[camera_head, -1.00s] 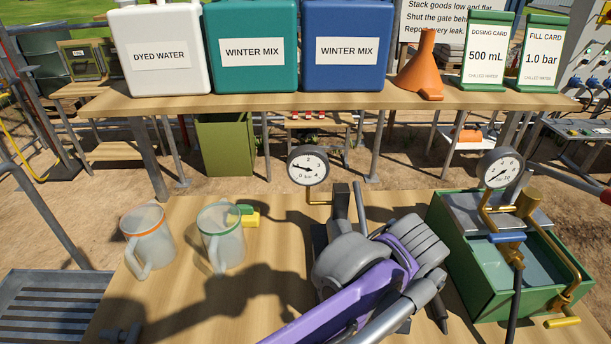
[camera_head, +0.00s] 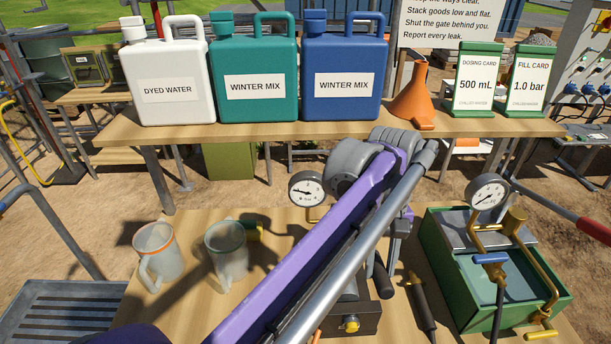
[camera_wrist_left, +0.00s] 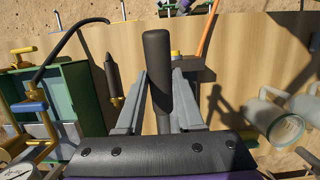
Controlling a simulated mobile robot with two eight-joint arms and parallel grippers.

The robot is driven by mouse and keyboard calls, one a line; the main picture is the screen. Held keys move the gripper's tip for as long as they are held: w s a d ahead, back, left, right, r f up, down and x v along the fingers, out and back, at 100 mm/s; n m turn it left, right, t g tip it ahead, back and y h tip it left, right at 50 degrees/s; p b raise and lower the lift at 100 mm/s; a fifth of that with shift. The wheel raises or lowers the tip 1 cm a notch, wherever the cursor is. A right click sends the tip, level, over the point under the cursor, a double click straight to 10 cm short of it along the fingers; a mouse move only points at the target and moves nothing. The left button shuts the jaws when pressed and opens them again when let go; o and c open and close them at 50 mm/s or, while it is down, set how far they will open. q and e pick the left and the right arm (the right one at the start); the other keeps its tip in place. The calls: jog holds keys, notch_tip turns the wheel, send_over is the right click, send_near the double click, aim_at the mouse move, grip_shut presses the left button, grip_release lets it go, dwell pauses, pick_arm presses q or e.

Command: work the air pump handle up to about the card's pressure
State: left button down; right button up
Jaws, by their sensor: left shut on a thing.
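My left gripper (camera_head: 392,245) hangs below the end of my purple arm, over the air pump in the head view. In the left wrist view the fingers (camera_wrist_left: 158,82) are shut on the black pump handle (camera_wrist_left: 157,50), which sticks out between them. Part of that black handle (camera_head: 383,278) shows in the head view. The pump base (camera_head: 354,322) is partly hidden by my arm. The gauge (camera_head: 306,189) beside it has its needle pointing left; I cannot read it exactly. The fill card (camera_head: 530,78) reads 1.0 bar. My right gripper is not in view.
A green tank (camera_head: 470,300) with its own gauge (camera_head: 488,193) stands at right. A black pen-like tool (camera_head: 421,303) lies between pump and tank. Two clear jugs (camera_head: 158,252) stand at left. Three canisters and an orange funnel (camera_head: 414,100) stand on the rear shelf.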

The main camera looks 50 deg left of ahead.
pick_arm(q)
jog(key=shift+w+a+r, duration=0.25)
jog(key=shift+w+r, duration=0.1)
jog(key=shift+r, duration=0.35)
jog(key=shift+s+d+f, duration=0.1)
jog(key=shift+s+f, duration=0.1)
jog(key=shift+f, duration=0.15)
jog(key=shift+t+y, duration=0.4)
jog(key=shift+y, duration=0.2)
jog(key=f, duration=0.1)
jog(key=f+b, duration=0.1)
jog(key=f, duration=0.1)
jog(key=s+d+f+b, duration=0.1)
jog(key=f, duration=0.1)
jog(key=shift+r, duration=0.4)
jog(key=shift+w+a, duration=0.15)
jog(key=shift+w, duration=0.1)
jog(key=c, duration=0.9)
grip_release()
jog(key=shift+s+r, duration=0.1)
jog(key=o, duration=0.4)
jog(key=shift+a, duration=0.1)
jog(key=o, duration=0.5)
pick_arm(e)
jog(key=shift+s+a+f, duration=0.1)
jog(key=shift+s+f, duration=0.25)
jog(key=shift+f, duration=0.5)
